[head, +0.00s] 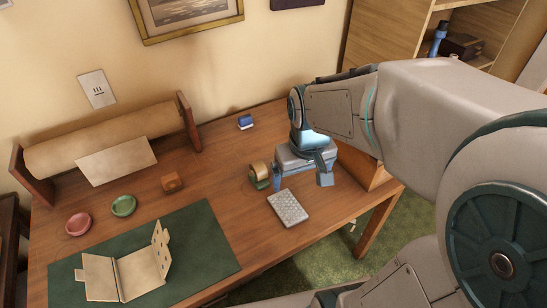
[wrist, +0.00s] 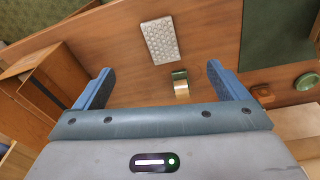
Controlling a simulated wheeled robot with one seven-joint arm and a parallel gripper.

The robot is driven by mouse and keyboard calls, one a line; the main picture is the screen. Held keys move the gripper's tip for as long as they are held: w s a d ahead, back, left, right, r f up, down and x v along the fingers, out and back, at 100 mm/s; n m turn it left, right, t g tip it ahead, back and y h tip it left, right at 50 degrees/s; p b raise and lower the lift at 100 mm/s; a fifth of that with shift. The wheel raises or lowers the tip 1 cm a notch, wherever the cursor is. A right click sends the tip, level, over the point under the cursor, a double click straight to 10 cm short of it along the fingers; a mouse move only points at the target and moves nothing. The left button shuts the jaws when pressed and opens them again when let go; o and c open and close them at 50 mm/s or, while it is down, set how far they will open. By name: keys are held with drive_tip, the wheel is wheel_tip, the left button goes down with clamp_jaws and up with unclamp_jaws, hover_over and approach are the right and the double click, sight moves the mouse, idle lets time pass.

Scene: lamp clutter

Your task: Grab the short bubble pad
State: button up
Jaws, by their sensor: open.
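The short bubble pad (head: 288,207) is a small pale grey rectangle with a bumpy surface, lying flat on the wooden table near its front edge. It also shows in the wrist view (wrist: 160,39), whole and uncovered, beyond the fingertips. My gripper (head: 302,181) is open and empty above the table, behind the pad in the head view. In the wrist view its two blue fingers (wrist: 159,70) are spread wide, with the pad ahead of the gap between them and not touched.
A tape roll on a green holder (head: 260,176) stands left of my gripper; it shows between the fingers in the wrist view (wrist: 180,84). A green mat (head: 215,249) with a folded carton (head: 140,268) lies left. A wooden box (wrist: 45,85) is near my gripper.

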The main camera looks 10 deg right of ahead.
drive_tip(key=n+g, duration=0.2)
hover_over(289, 208)
wheel_tip(289, 208, down, 7)
drive_tip(key=f, duration=0.1)
wheel_tip(289, 208, down, 14)
drive_tip(key=shift+w+r, duration=0.1)
drive_tip(key=shift+r, duration=0.05)
drive_tip(key=c, duration=1)
